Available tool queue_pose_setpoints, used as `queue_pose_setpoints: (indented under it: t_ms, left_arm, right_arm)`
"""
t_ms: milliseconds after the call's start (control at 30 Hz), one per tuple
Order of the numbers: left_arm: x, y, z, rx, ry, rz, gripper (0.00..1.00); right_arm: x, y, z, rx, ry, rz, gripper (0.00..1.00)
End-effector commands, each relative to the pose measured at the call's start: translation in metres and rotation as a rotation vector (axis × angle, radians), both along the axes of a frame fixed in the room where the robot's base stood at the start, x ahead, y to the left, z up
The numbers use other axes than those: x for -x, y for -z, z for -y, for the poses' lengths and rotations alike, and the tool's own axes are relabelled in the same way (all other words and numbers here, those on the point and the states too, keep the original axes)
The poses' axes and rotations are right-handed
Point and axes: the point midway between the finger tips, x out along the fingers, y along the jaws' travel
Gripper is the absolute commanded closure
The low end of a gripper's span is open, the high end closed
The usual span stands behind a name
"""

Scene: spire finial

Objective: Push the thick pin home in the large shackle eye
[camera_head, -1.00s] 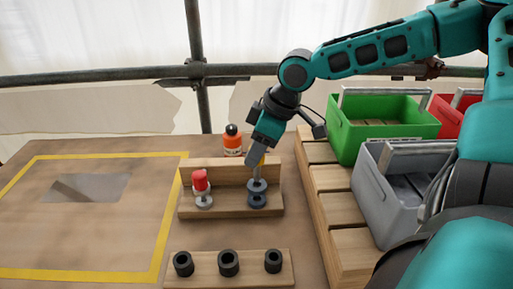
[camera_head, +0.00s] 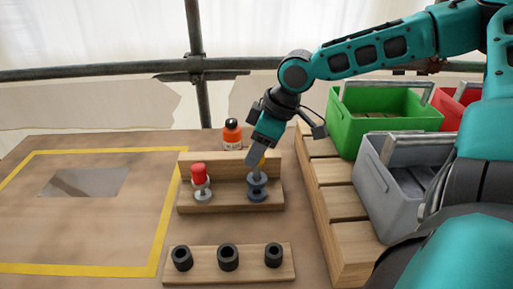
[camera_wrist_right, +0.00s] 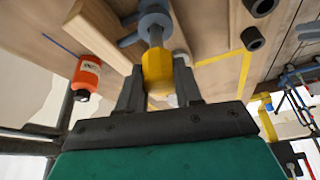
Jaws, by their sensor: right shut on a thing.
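The large shackle (camera_head: 257,194), blue-grey, stands on the right of a wooden stand (camera_head: 228,205). My right gripper (camera_head: 258,165) is right above it in the head view. In the right wrist view, the gripper (camera_wrist_right: 158,85) is shut on the yellow head of the thick pin (camera_wrist_right: 157,68). The pin's grey shank runs from the head to the shackle eye (camera_wrist_right: 154,20), apparently into it. A short length of shank shows between head and eye. How deep the pin sits is hidden. My left gripper is not in view.
A red-headed pin (camera_head: 199,173) stands in a smaller grey shackle on the stand's left. An orange bottle (camera_head: 232,137) is behind. A board with black sockets (camera_head: 228,258) lies in front. Green (camera_head: 385,125) and grey (camera_head: 395,205) crates stand right.

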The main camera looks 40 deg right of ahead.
Motion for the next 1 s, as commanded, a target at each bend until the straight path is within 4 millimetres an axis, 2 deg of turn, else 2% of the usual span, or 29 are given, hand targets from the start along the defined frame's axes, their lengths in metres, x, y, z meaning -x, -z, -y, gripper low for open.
queue_pose_setpoints:
  t_ms: [1000]
  left_arm:
    - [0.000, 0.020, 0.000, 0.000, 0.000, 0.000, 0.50]
  right_arm:
    - [0.000, 0.027, 0.000, -0.001, 0.001, 0.001, 0.98]
